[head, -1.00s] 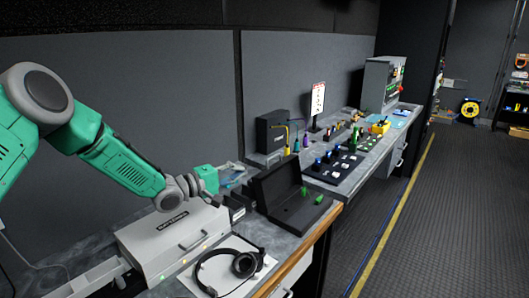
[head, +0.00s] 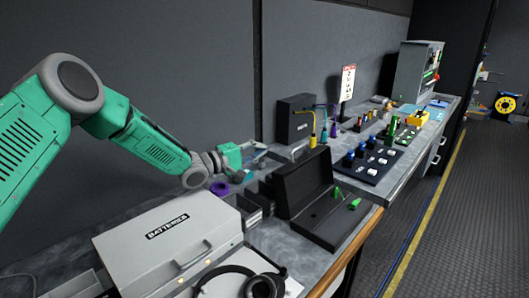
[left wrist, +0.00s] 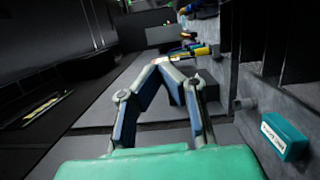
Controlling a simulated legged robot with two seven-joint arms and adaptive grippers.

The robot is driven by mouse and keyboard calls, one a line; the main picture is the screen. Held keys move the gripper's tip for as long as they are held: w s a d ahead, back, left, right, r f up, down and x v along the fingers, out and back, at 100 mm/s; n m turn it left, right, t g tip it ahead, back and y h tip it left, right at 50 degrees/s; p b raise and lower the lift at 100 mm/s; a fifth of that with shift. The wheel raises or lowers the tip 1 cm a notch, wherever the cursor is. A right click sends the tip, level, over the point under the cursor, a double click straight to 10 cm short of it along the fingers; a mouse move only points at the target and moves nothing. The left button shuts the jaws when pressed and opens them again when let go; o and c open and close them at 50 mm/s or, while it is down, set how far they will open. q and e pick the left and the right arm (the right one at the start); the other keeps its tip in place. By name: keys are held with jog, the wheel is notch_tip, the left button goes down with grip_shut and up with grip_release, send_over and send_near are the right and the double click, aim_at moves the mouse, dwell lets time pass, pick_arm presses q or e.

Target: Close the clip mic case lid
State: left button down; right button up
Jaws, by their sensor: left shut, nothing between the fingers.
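The clip mic case appears to be the black case on the counter in the head view. Its lid (head: 302,180) stands up, open, and its base (head: 325,222) lies flat with green pieces (head: 345,200) in it. My left gripper (head: 257,153) is behind and to the left of the raised lid, apart from it in the picture. In the left wrist view the gripper's two fingers (left wrist: 170,64) meet at their tips with nothing between them. I cannot tell the case for certain in that view. My right gripper is in neither view.
A silver BATTERIES case (head: 168,240) and a headset (head: 262,284) are in front on the counter. A purple ring (head: 220,188) lies near my wrist. A black box (head: 297,118) and a tray of small items (head: 372,160) stand beyond the case. A teal box (left wrist: 286,135) shows in the wrist view.

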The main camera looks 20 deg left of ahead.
pick_arm(q)
jog(key=w+d+p, duration=0.1)
jog(key=w+d, duration=0.3)
jog(key=d, duration=0.3)
jog(key=shift+w+d, duration=0.3)
jog(key=shift+w, duration=0.05)
jog(key=shift+a, duration=0.1)
